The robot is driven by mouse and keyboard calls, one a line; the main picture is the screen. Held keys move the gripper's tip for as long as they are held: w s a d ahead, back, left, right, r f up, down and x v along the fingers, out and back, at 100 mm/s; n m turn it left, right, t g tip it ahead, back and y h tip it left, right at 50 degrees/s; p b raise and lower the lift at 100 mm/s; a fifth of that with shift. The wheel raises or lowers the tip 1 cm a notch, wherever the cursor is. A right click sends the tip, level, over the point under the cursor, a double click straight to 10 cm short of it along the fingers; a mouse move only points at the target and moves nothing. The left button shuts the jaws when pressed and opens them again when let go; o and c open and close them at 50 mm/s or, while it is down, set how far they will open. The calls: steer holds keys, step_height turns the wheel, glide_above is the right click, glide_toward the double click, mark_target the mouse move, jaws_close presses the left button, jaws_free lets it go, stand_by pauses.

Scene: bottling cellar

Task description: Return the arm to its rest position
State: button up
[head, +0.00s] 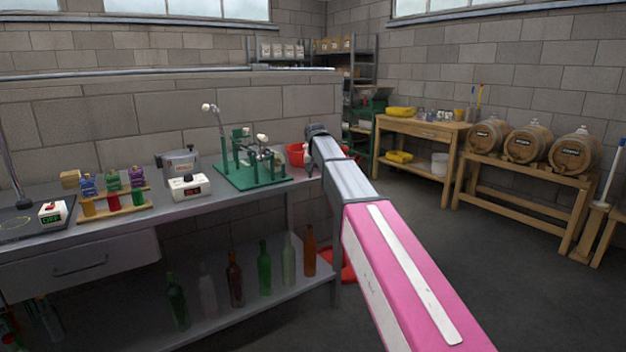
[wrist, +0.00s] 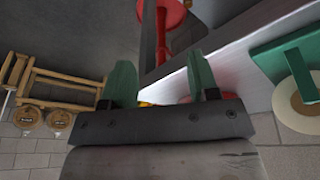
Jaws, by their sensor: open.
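My arm (head: 395,260), pink and white with a grey far link, reaches from the bottom right of the head view toward the right end of the grey workbench (head: 60,245). Its far end is beside the bench's right end, and my gripper cannot be made out there. In the wrist view my gripper (wrist: 161,78) shows two teal fingers standing well apart. It is open, and nothing is held between them. The wrist picture appears upside down, with the bench edge (wrist: 225,60) behind and right of the fingers.
A green bottling stand (head: 250,172), a white scale (head: 188,187) and a red bowl (head: 296,154) are on the bench near the arm. Several bottles (head: 265,268) stand on the shelf below. Barrels (head: 531,143) rest on a wooden rack at right. Open floor lies right of the arm.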

steer(key=s+d+f+g, duration=0.1)
steer(key=s+d+f, duration=0.5)
steer(key=f, duration=0.4)
steer(key=s+d+f, duration=0.3)
steer(key=s+f, duration=0.5)
steer(key=f, duration=0.1)
steer(key=s+d+f+g, duration=0.1)
steer(key=s+d+f, duration=0.3)
steer(key=s+f, duration=0.3)
steer(key=s+d+f+n+g, duration=0.1)
steer(key=s+d+f, duration=0.3)
steer(key=s+f, duration=0.4)
steer(key=s, duration=0.7)
steer(key=shift+y, duration=0.4)
steer(key=shift+f, duration=0.1)
